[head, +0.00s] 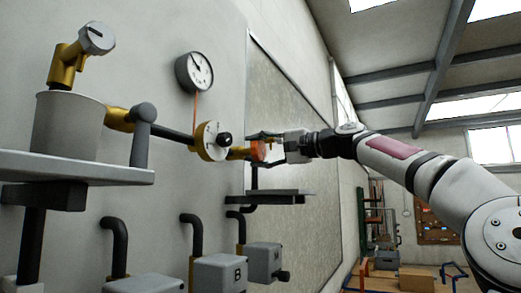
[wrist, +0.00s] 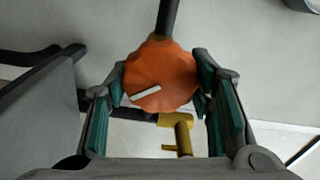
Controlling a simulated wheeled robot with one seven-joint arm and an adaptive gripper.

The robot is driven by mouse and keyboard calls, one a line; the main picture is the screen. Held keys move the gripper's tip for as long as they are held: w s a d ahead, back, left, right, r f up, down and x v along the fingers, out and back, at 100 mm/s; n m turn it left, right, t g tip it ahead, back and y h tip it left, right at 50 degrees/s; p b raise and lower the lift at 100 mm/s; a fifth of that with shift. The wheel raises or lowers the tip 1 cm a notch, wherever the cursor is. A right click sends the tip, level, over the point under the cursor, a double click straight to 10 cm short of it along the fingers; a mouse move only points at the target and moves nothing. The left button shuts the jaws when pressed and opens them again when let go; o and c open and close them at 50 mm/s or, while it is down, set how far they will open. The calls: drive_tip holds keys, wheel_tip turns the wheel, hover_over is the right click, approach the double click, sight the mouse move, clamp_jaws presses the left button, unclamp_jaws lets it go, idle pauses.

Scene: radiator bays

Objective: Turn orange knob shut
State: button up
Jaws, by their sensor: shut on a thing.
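The orange knob (wrist: 165,70) is in the middle of the wrist view, a scalloped disc with a white pointer mark slanting a little up to the right. In the head view the orange knob (head: 258,151) shows small, on the brass pipe end right of a round brass flange. My gripper (wrist: 162,88) has its two teal-padded fingers on the left and right of the knob, closed on its rim. In the head view my gripper (head: 271,148) reaches it from the right, and its fingers partly hide the knob.
A brass flange with black knob (head: 212,141) is left of the orange knob. A gauge (head: 194,72) hangs above. A dark shelf (head: 268,197) juts out below my gripper. Grey boxes (head: 220,272) with pipes stand lower. A brass fitting (wrist: 183,135) shows below the knob.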

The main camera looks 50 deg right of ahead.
drive_tip(key=m+p, duration=0.1)
drive_tip(key=m, duration=0.6)
drive_tip(key=shift+f, duration=0.2)
drive_tip(key=m, duration=0.4)
drive_tip(key=shift+p, duration=0.35)
drive_tip(key=m, duration=0.3)
drive_tip(key=shift+a+f+m, duration=0.1)
drive_tip(key=shift+m, duration=0.2)
drive_tip(key=m+p, duration=0.1)
drive_tip(key=m, duration=0.4)
drive_tip(key=shift+a, duration=0.1)
drive_tip(key=m+p, duration=0.1)
drive_tip(key=m, duration=0.4)
drive_tip(key=shift+a+m, duration=0.1)
drive_tip(key=shift+m, duration=0.3)
drive_tip(key=o, duration=1.2)
drive_tip(key=shift+s, duration=0.1)
